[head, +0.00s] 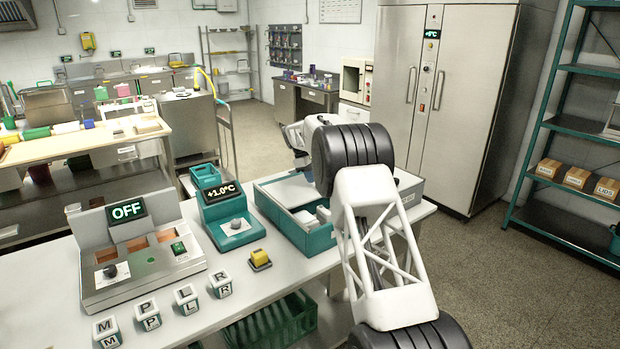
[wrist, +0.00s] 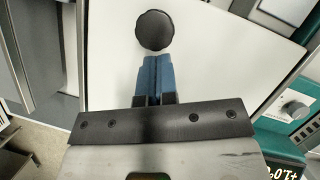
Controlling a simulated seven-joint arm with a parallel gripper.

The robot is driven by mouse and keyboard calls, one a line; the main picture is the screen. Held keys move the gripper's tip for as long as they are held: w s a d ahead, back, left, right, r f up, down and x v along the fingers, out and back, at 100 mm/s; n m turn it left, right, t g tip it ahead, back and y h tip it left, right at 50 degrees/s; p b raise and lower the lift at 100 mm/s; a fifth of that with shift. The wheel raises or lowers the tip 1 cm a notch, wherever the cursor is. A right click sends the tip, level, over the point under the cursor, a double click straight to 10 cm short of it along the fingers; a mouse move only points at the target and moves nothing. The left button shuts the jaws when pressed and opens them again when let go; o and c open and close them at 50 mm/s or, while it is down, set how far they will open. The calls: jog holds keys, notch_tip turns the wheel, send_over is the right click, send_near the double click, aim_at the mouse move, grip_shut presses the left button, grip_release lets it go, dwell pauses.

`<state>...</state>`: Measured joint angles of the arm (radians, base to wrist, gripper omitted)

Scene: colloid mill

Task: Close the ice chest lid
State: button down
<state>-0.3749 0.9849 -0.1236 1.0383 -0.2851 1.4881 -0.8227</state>
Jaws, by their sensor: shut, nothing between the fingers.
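The teal ice chest (head: 305,238) stands on the bench right of the temperature unit, with white pieces inside its uncovered front part. A flat white panel (head: 289,189), apparently its lid, shows at its far left; my arm hides much of the chest. In the wrist view a broad white panel (wrist: 215,60) with a round black knob (wrist: 155,30) fills the middle. My gripper (wrist: 152,58) is shut and empty, its blue fingers just short of the knob in the picture. I cannot tell whether they touch the panel. In the head view my arm mostly hides the gripper.
The teal temperature unit (head: 233,215) reads +1.0°C, left of the chest. A grey machine (head: 137,255) reading OFF, a yellow button block (head: 260,259) and several lettered cubes (head: 187,299) stand further left. A tall steel cabinet (head: 440,90) rises behind at right.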

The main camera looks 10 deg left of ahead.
jog(key=shift+s+d, duration=0.15)
jog(key=s+d, duration=1.1)
dwell(0.8)
jog(key=shift+f, duration=0.15)
dwell(0.3)
jog(key=a, duration=0.1)
jog(key=w+a, duration=0.1)
jog(key=a, duration=0.1)
jog(key=shift+w+a, duration=0.1)
jog(key=shift+a, duration=0.2)
jog(key=v, duration=1)
jog(key=shift+r, duration=0.25)
jog(key=shift+w+a, duration=0.1)
jog(key=shift+w+a, duration=0.1)
jog(key=shift+a, duration=0.05)
